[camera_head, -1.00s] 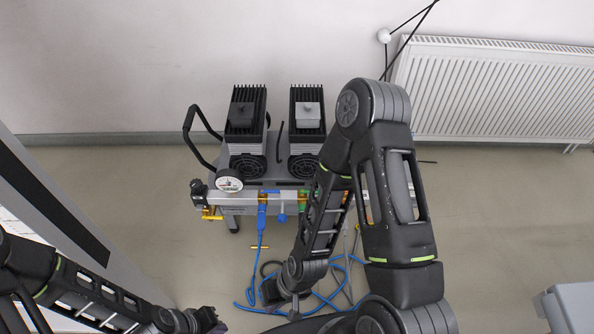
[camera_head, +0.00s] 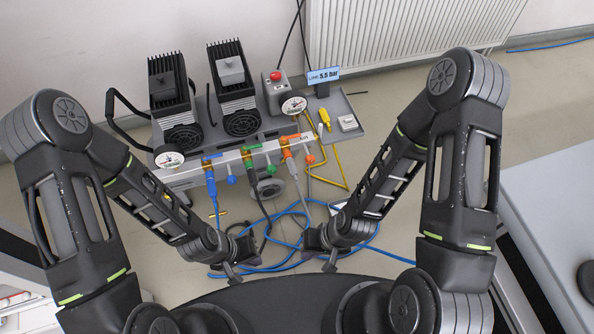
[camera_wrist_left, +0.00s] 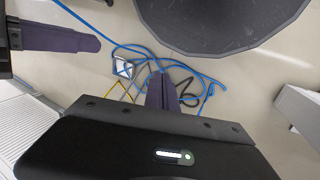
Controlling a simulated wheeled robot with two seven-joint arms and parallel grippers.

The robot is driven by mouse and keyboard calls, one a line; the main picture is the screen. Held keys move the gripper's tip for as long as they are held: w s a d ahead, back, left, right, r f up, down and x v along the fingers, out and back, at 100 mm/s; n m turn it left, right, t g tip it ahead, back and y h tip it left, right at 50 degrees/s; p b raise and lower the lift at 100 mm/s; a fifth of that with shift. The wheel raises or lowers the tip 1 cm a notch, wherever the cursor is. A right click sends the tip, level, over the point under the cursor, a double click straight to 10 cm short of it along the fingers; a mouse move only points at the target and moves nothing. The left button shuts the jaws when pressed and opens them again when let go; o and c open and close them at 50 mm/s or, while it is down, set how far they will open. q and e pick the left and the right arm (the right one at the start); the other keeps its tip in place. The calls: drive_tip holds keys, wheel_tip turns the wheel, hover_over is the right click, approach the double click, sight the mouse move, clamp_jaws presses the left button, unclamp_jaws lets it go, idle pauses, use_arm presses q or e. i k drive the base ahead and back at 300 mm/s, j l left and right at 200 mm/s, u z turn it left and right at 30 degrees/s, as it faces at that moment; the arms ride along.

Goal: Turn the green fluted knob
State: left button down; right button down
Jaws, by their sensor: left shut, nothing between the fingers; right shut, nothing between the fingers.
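My right gripper (camera_head: 331,264) is shut and empty, below and to the right of the knob. In the left wrist view it shows at the upper left (camera_wrist_left: 65,38).
A blue knob (camera_head: 231,180) and an orange knob (camera_head: 310,160) flank the green one. Two finned pumps (camera_head: 232,85) stand behind, with a red button (camera_head: 276,76) and a display (camera_head: 323,75) to their right. Blue hose (camera_head: 290,212) loops across the floor. A radiator (camera_head: 400,35) is behind.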

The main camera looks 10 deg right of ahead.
sight(271, 169)
drive_tip(key=k+j+z, duration=0.2)
drive_tip(key=z, duration=0.2)
drive_tip(key=k+j+z, duration=0.2)
drive_tip(key=z, duration=0.2)
drive_tip(key=k, duration=0.05)
